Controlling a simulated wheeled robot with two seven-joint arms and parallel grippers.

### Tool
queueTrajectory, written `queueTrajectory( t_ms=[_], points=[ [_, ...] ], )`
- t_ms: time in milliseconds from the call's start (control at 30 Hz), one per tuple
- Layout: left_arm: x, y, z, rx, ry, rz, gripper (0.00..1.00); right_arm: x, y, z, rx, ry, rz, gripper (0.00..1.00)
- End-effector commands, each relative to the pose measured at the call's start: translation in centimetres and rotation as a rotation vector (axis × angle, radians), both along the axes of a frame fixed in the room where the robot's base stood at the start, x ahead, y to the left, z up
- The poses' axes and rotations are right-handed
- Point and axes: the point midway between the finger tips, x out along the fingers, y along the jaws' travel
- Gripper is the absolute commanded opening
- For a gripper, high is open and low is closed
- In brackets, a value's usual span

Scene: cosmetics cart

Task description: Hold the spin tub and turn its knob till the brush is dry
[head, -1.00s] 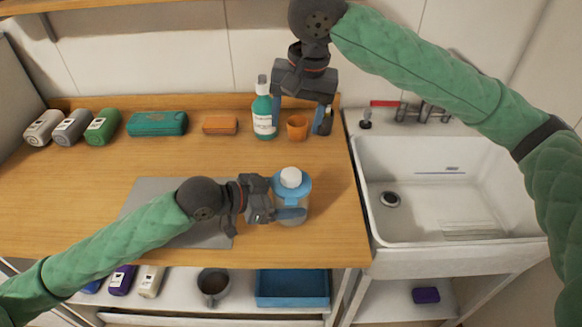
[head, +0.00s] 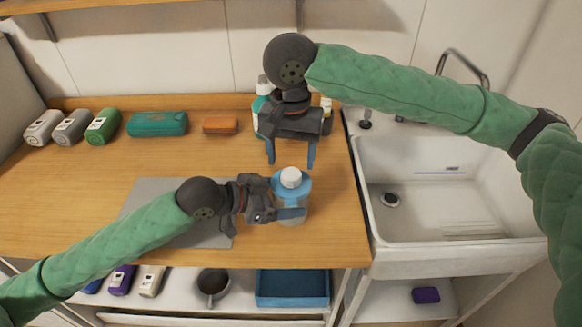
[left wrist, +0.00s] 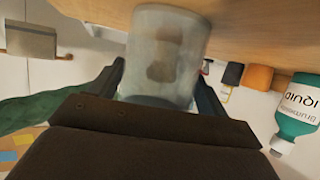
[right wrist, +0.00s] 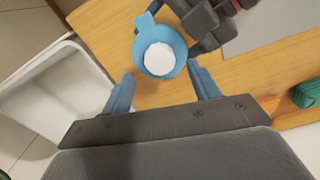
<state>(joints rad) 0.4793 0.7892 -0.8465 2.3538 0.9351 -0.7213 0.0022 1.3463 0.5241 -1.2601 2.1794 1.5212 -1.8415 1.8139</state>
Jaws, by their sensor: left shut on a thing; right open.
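The spin tub (head: 293,216) stands upright near the front right of the wooden counter, with a clear body, a blue lid and a white knob (head: 291,177) on top. My left gripper (head: 290,214) is shut around its body from the left. In the left wrist view the clear tub (left wrist: 166,62) sits between the fingers, with a brownish blurred shape inside that may be the brush. My right gripper (head: 291,162) is open and empty, just behind and above the knob. In the right wrist view the white knob (right wrist: 159,59) lies ahead, between and beyond the blue fingertips.
A grey mat (head: 150,198) lies under my left arm. The sink (head: 440,200) is to the right. Bottles and cases line the counter's back.

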Motion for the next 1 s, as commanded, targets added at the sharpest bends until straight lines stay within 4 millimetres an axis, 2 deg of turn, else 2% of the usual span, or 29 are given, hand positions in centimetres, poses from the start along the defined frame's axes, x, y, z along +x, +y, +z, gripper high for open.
queueTrajectory(
  t_ms=[100,300,667,900,1000],
  points=[
    [0.0,0.0,0.0,0.001,0.0,0.0,0.45,0.0,-0.1,-1.8,-0.002,0.001,0.0,0.61],
    [0.0,0.0,0.0,0.001,0.0,0.0,0.45,0.0,0.0,-3.4,0.0,0.0,-0.001,0.61],
    [0.0,0.0,-0.1,0.001,0.0,0.0,0.45,0.0,0.0,-3.8,0.0,0.0,0.0,0.61],
    [0.0,0.0,0.0,0.001,0.0,0.0,0.45,0.0,0.0,-3.8,0.0,-0.001,0.0,0.16],
    [0.0,0.0,0.0,0.001,0.0,0.0,0.45,0.0,0.0,-3.8,0.0,-0.001,0.001,0.16]
  ],
)
